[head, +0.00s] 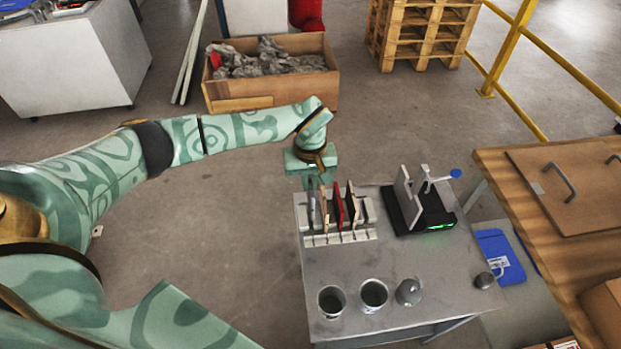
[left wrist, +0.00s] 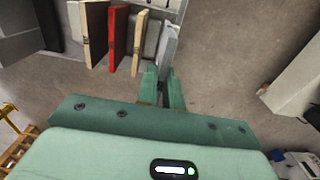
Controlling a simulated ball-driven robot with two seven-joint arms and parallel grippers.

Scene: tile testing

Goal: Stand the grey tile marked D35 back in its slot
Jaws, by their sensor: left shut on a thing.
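A grey tile (head: 311,205) stands upright at the left end of the tile rack (head: 340,238) on the grey table. My left gripper (head: 310,181) is above and behind it, shut on its upper end. In the left wrist view the same grey tile (left wrist: 168,48) lies between the fingers of the left gripper (left wrist: 164,90). Its D35 mark cannot be read, and I cannot tell whether its lower edge is fully seated in the slot. To its right in the rack stand a tan-edged tile (head: 324,207), a red tile (head: 338,206) and another tan-edged tile (head: 352,204). My right gripper is not in view.
A black test device (head: 420,211) with upright plates and a green light stands right of the rack. Metal cups (head: 374,293) stand at the table's front. A wooden workbench (head: 520,180) is at right, a wooden crate (head: 270,92) behind. The table between rack and cups is clear.

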